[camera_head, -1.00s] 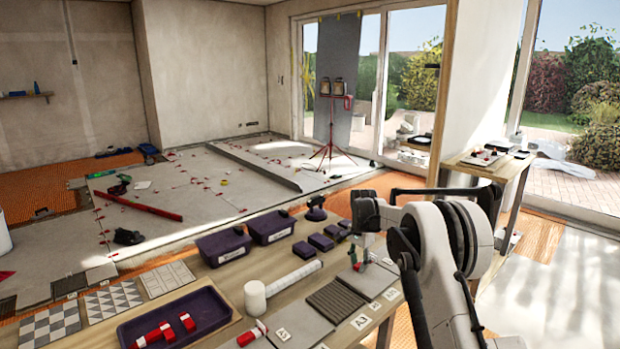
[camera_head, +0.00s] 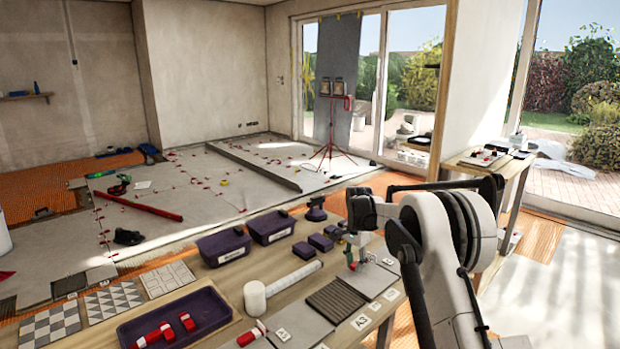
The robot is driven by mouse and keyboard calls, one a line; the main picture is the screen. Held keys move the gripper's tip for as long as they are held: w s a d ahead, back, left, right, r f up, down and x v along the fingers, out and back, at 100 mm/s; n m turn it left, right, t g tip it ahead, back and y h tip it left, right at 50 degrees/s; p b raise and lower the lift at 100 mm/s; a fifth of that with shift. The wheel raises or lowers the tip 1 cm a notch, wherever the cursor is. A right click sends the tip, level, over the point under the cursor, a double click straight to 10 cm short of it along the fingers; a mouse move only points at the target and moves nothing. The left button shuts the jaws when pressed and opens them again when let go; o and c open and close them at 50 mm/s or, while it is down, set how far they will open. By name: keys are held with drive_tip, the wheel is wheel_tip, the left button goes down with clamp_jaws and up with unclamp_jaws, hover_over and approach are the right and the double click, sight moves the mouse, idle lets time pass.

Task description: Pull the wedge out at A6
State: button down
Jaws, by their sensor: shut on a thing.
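My gripper (camera_head: 352,263) is small in the head view, low over the far right end of the row of tiles on the workbench. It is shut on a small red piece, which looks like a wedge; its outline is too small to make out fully. The grey tile (camera_head: 372,280) lies just right of and below my gripper. White label cards stand along the bench's front edge; one reads A3 (camera_head: 360,322). The A6 label cannot be read, and my arm hides part of that end.
A ribbed dark tile (camera_head: 336,300) and a white mallet (camera_head: 256,298) lie to the left. A purple tray (camera_head: 130,333) holds red pieces. Purple boxes (camera_head: 224,247) and smaller purple blocks stand behind. A side table (camera_head: 487,165) is at the right.

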drive_tip(key=shift+r+p, duration=0.85)
drive_tip(key=shift+r, duration=1.55)
